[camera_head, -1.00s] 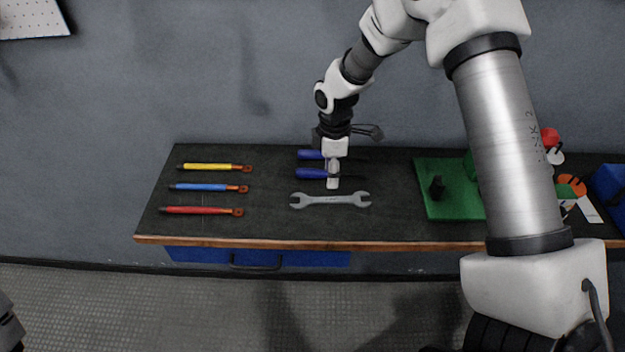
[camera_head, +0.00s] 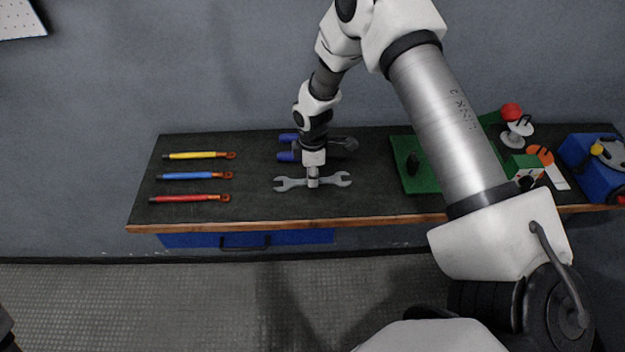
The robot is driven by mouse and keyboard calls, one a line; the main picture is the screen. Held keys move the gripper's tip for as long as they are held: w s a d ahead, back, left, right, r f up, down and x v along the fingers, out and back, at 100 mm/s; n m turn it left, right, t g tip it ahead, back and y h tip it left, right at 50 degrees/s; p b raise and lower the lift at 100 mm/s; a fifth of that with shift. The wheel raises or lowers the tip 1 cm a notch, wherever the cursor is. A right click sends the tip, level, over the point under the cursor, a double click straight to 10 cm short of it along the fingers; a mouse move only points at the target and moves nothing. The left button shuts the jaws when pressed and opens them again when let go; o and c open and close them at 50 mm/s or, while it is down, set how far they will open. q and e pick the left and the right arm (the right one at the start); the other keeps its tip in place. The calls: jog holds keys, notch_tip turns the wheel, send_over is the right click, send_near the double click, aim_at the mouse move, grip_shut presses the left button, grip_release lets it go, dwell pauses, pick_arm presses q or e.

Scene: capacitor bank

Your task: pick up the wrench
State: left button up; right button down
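The wrench (camera_head: 334,180) is grey and double-ended. It lies crosswise on the dark bench top (camera_head: 250,205), near the middle of the bench. My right gripper (camera_head: 313,183) points down at the middle of the wrench's handle and covers part of it. From this angle I cannot tell whether its fingers are open or shut, or whether they touch the wrench. My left gripper is not in view.
Two blue-handled tools (camera_head: 286,156) lie just behind the wrench, partly hidden by my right arm. Yellow (camera_head: 195,155), blue (camera_head: 190,176) and red (camera_head: 185,198) rods lie at left. A green board (camera_head: 415,180) and a blue box (camera_head: 590,175) are at right.

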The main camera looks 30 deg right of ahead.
jog(key=shift+w, duration=0.1)
jog(key=shift+w+r, duration=0.1)
jog(key=shift+w, duration=0.05)
jog(key=shift+r+b, duration=0.3)
jog(key=shift+b, duration=0.2)
notch_tip(320, 180, up, 2)
jog(key=shift+r+b, duration=0.1)
jog(key=shift+b, duration=0.5)
jog(key=a+b, duration=0.1)
jog(key=a, duration=0.4)
jog(key=w+a+r+b, duration=0.1)
jog(key=a+b, duration=0.1)
jog(key=a, duration=0.3)
jog(key=w+a+b, duration=0.1)
jog(key=a+b, duration=0.1)
jog(key=a, duration=0.3)
jog(key=shift+w+a+r, duration=0.2)
jog(key=shift+w+r, duration=0.05)
jog(key=shift+r, duration=0.1)
jog(key=shift+a, duration=0.15)
